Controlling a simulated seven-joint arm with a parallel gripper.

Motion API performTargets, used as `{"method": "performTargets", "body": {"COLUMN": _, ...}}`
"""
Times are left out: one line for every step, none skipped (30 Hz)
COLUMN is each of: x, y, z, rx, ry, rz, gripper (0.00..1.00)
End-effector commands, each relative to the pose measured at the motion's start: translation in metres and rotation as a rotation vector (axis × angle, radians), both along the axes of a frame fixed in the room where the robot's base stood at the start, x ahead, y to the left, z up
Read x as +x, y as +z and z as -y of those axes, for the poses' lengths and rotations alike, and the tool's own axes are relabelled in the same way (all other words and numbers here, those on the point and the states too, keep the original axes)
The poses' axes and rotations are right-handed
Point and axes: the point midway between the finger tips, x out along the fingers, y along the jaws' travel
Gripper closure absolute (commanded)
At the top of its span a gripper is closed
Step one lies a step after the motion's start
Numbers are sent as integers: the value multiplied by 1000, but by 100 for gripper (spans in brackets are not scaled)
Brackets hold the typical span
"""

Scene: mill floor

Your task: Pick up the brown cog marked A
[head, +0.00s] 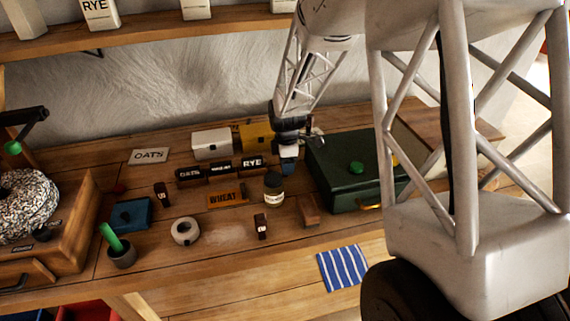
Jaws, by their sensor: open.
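Two small dark brown pieces with white marks stand on the wooden bench and look like the cogs. One cog (162,194) is at the left, by the blue box. The other cog (261,226) is nearer the front edge, below the dark jar. Their marks are too small to read, so I cannot tell which one is A. My gripper (289,168) points down over the back of the bench, behind the jar and left of the green case. It is open, away from both cogs, and nothing shows held in it.
A dark jar (273,190), a WHEAT sign (228,198), a tape-like ring (186,231) and a brown block (309,210) stand around the cogs. A green case (341,176) fills the right. The blue box (131,215) and a grinding stone (27,203) are left.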

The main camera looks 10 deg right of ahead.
Motion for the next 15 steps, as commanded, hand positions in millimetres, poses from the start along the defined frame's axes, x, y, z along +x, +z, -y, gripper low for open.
{"method": "performTargets", "body": {"x": 0, "y": 0, "z": 0, "rx": 0, "ry": 0, "rz": 0, "gripper": 45}}
{"method": "performTargets", "body": {"x": 0, "y": 0, "z": 0, "rx": 0, "ry": 0, "rz": 0, "gripper": 45}}
{"method": "performTargets", "body": {"x": 0, "y": 0, "z": 0, "rx": 0, "ry": 0, "rz": 0, "gripper": 45}}
{"method": "performTargets", "body": {"x": 0, "y": 0, "z": 0, "rx": 0, "ry": 0, "rz": 0, "gripper": 45}}
{"method": "performTargets", "body": {"x": 0, "y": 0, "z": 0, "rx": 0, "ry": 0, "rz": 0, "gripper": 45}}
{"method": "performTargets", "body": {"x": 0, "y": 0, "z": 0, "rx": 0, "ry": 0, "rz": 0, "gripper": 45}}
{"method": "performTargets", "body": {"x": 0, "y": 0, "z": 0, "rx": 0, "ry": 0, "rz": 0, "gripper": 45}}
{"method": "performTargets", "body": {"x": 0, "y": 0, "z": 0, "rx": 0, "ry": 0, "rz": 0, "gripper": 45}}
{"method": "performTargets", "body": {"x": 0, "y": 0, "z": 0, "rx": 0, "ry": 0, "rz": 0, "gripper": 45}}
{"method": "performTargets", "body": {"x": 0, "y": 0, "z": 0, "rx": 0, "ry": 0, "rz": 0, "gripper": 45}}
{"method": "performTargets", "body": {"x": 0, "y": 0, "z": 0, "rx": 0, "ry": 0, "rz": 0, "gripper": 45}}
{"method": "performTargets", "body": {"x": 0, "y": 0, "z": 0, "rx": 0, "ry": 0, "rz": 0, "gripper": 45}}
{"method": "performTargets", "body": {"x": 0, "y": 0, "z": 0, "rx": 0, "ry": 0, "rz": 0, "gripper": 45}}
{"method": "performTargets", "body": {"x": 0, "y": 1, "z": 0, "rx": 0, "ry": 0, "rz": 0, "gripper": 45}}
{"method": "performTargets", "body": {"x": 0, "y": 1, "z": 0, "rx": 0, "ry": 0, "rz": 0, "gripper": 51}}
